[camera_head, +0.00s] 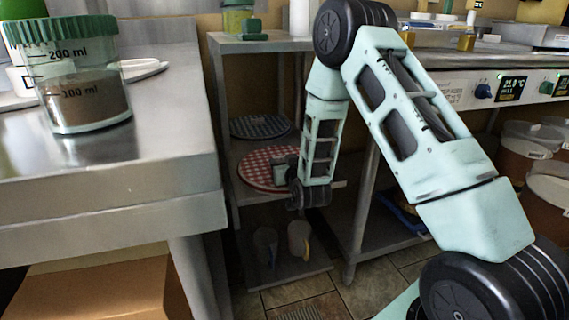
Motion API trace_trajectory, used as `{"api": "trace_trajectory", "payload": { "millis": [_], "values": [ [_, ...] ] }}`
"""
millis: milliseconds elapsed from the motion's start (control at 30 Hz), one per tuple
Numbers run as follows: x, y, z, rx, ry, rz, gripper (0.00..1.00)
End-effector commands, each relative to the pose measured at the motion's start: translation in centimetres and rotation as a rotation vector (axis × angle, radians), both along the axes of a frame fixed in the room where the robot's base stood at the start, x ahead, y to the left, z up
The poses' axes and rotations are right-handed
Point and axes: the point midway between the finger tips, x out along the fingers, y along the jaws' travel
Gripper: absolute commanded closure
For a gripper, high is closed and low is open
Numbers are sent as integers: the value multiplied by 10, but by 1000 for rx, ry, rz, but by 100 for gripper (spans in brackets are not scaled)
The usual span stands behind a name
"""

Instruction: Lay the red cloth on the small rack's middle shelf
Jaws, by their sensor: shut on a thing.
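The red cloth (262,165) is a round red-and-white checked piece inside the small rack (230,196), at its middle shelf. It looks flat and level; whether it touches the shelf I cannot tell. My gripper (283,170) is at the right side of the cloth, shut on it, with its fingertips small and partly hidden by my wrist. My arm reaches in from the right and covers the right part of the rack.
The rack's lower shelf (258,279) holds two cups (298,240). A green-lidded jar (237,20) stands on its top. A steel table (130,178) with a green-lidded measuring jar (80,75) is close at left. A counter with buckets (545,190) is at right.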

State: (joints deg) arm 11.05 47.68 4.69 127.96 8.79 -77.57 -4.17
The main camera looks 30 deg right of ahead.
Motion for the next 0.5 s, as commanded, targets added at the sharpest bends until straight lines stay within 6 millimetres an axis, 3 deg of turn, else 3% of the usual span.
{"api": "trace_trajectory", "payload": {
  "millis": [33, 100, 500],
  "values": [
    [0, 0, -2, 0, 0, 0, 41],
    [0, 0, -1, 0, 0, 0, 24],
    [-4, 1, 4, 1, 2, 1, 24]
  ]
}}
